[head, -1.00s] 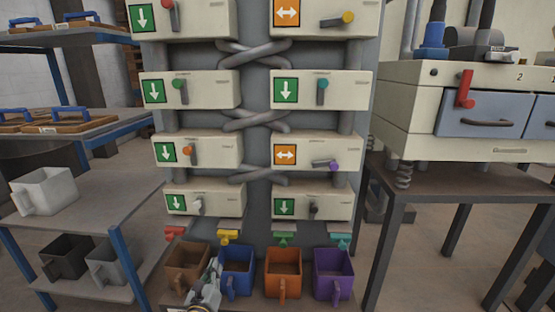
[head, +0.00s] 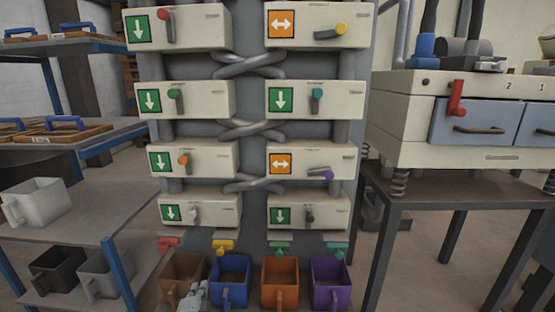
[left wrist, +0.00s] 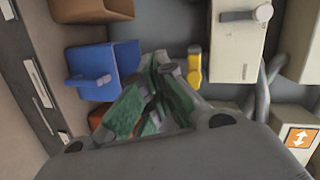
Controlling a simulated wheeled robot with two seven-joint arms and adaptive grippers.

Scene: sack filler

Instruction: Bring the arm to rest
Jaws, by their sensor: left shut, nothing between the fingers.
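My left gripper (head: 193,298) shows at the bottom edge of the head view, in front of the brown bin (head: 182,272) and the blue bin (head: 230,282). It is shut and empty. In the left wrist view its green-padded fingers (left wrist: 155,88) are together, pointing toward the machine between the blue bin (left wrist: 108,62) and the yellow spout (left wrist: 194,68). Whether it touches a bin cannot be told. Most of the left arm lies out of view. My right gripper is not in view.
An orange bin (head: 281,285) and a purple bin (head: 329,285) stand right of the blue one, below coloured spouts. Above are lever boxes (head: 195,97) and crossing pipes. A shelf rack (head: 90,228) stands left and a drawer cabinet (head: 430,140) right.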

